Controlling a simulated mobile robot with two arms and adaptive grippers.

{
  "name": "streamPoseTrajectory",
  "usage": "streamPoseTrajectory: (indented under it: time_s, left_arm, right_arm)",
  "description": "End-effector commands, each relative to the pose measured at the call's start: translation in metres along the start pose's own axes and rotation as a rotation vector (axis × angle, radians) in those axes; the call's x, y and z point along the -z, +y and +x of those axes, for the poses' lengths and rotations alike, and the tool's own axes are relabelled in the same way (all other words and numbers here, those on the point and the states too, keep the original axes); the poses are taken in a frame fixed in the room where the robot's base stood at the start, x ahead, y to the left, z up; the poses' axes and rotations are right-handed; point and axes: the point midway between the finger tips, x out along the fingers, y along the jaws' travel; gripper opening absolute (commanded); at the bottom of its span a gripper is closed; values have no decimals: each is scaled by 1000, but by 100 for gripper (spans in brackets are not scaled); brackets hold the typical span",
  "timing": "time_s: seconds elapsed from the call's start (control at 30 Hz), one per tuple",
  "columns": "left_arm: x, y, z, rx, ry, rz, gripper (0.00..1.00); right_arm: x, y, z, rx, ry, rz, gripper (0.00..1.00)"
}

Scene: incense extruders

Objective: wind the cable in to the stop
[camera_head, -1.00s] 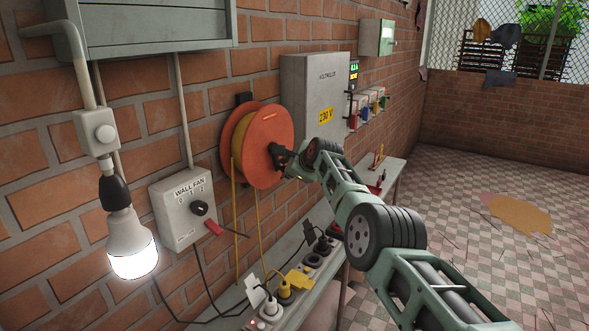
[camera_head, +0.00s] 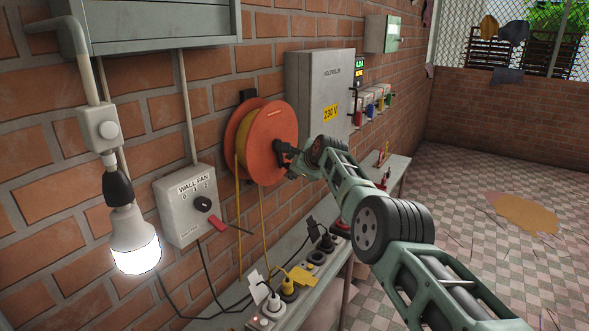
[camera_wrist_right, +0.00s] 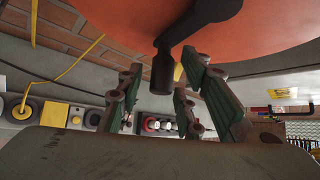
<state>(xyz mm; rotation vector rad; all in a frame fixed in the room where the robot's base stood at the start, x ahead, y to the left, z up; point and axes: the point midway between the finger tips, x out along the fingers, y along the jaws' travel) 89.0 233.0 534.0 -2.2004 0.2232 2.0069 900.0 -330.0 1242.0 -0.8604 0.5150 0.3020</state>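The orange cable reel (camera_head: 270,130) is mounted on the brick wall, with yellow cable (camera_head: 239,190) wound on it and strands hanging below. A strand runs down to the yellow plug (camera_head: 289,287) in the socket strip. The reel's dark crank handle (camera_wrist_right: 163,70) points out from its face. My right gripper (camera_head: 290,157) is at the crank. In the wrist view, its green-padded fingers (camera_wrist_right: 165,95) stand apart on either side of the handle, with visible gaps. The orange face also fills the top of the wrist view (camera_wrist_right: 120,20). My left gripper is out of view. I cannot identify a cable stop.
A wall fan switch box (camera_head: 187,205) and a lit bulb (camera_head: 135,245) are to the left. A grey 230 V box (camera_head: 318,85) is right of the reel. A narrow bench (camera_head: 345,262) with sockets and plugs runs below. The tiled floor at right is open.

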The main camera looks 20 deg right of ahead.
Motion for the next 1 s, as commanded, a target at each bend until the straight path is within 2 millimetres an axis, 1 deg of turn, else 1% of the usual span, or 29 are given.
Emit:
streamPoseTrajectory:
  time_s: [0.1,0.27,0.47,0.77,1.0]
  left_arm:
    - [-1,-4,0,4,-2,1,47]
    - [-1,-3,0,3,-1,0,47]
    - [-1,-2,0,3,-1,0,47]
    - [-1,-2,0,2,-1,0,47]
    - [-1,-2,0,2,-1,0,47]
  right_arm:
    - [-1,-1,0,1,-1,-1,33]
    - [-1,-1,-1,1,-1,-1,33]
    - [1,0,-7,1,0,1,33]
    - [7,6,-22,1,0,0,33]
    - [14,15,-40,0,0,1,33]
